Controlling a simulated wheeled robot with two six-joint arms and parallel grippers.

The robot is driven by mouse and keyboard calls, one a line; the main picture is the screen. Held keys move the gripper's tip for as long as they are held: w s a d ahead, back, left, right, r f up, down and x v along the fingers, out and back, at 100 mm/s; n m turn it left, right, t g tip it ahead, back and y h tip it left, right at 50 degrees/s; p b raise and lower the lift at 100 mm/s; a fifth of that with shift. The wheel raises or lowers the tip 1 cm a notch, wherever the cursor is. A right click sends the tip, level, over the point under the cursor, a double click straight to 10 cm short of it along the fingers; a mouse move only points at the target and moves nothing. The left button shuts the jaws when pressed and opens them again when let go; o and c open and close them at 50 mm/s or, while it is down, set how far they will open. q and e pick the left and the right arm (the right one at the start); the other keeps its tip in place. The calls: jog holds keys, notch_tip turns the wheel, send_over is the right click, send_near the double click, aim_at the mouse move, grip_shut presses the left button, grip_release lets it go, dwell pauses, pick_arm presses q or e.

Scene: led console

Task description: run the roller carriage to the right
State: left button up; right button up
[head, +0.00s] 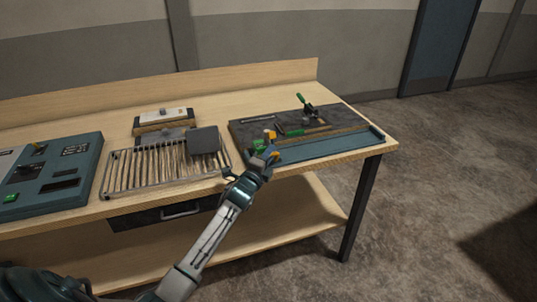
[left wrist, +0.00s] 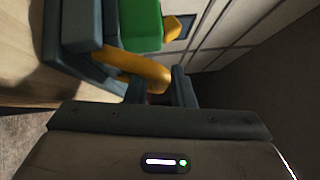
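A dark board (head: 247,134) with a blue-grey front rail (head: 325,145) lies at the right end of the table. Small green and yellow parts (head: 269,134) sit at its left end; I take these to be the carriage, but cannot be sure. My left gripper (head: 265,156) is at the board's front left corner, close to them. In the left wrist view a green block (left wrist: 140,22) and a curved yellow piece (left wrist: 143,68) show just beyond my left gripper (left wrist: 160,92). Its fingers stand apart, with the yellow piece's end near the gap. Contact cannot be told. My right gripper is not in view.
A slatted rack (head: 140,172) with a dark square block (head: 203,141) is left of the board. A blue console (head: 75,168) stands at the far left. A green-handled clamp-like part (head: 309,110) is on the board. The table's right edge is just past the rail.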

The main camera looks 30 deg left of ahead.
pick_arm(q)
grip_shut()
